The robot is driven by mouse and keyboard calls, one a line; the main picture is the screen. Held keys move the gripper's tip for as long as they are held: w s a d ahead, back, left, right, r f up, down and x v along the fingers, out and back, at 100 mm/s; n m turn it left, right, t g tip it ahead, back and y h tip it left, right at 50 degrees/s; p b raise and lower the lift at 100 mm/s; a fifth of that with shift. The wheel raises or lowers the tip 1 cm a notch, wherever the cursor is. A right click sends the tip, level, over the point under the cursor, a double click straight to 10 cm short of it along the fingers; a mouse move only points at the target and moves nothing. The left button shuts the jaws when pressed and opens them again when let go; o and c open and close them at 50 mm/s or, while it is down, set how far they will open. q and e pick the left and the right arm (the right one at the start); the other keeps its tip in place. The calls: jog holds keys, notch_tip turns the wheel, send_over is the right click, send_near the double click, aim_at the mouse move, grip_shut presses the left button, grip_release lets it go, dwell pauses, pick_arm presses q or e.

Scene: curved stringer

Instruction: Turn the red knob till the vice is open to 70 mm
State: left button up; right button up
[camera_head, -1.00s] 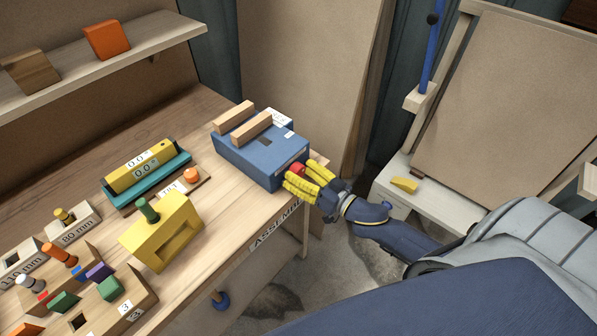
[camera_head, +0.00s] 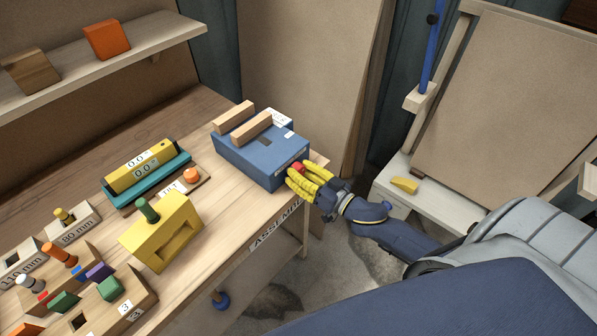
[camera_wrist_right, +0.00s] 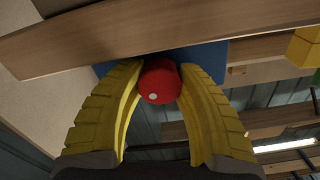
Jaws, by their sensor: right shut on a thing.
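The blue vice (camera_head: 258,152) sits at the right end of the workbench, with two light wooden jaws (camera_head: 240,121) on top and a narrow gap between them. A white label (camera_head: 280,117) lies behind the jaws; its reading is too small to tell. The red knob (camera_head: 298,167) is on the vice's front right face. My right gripper (camera_head: 308,178), with yellow fingers, is shut on the knob. In the right wrist view the red knob (camera_wrist_right: 158,81), with a pale dot on its face, sits between the two fingertips. My left gripper is not in view.
A yellow block with a green peg (camera_head: 162,231), a teal-based level (camera_head: 147,168) and a tilt plate with an orange knob (camera_head: 190,177) stand left of the vice. Several peg blocks fill the near left. A shelf (camera_head: 100,62) hangs above. A white cabinet (camera_head: 405,205) stands right.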

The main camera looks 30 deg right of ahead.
jog(key=shift+n, duration=0.3)
jog(key=shift+n, duration=3.1)
jog(key=o, duration=1.3)
jog(key=shift+v, duration=5.95)
jog(key=shift+s, duration=0.15)
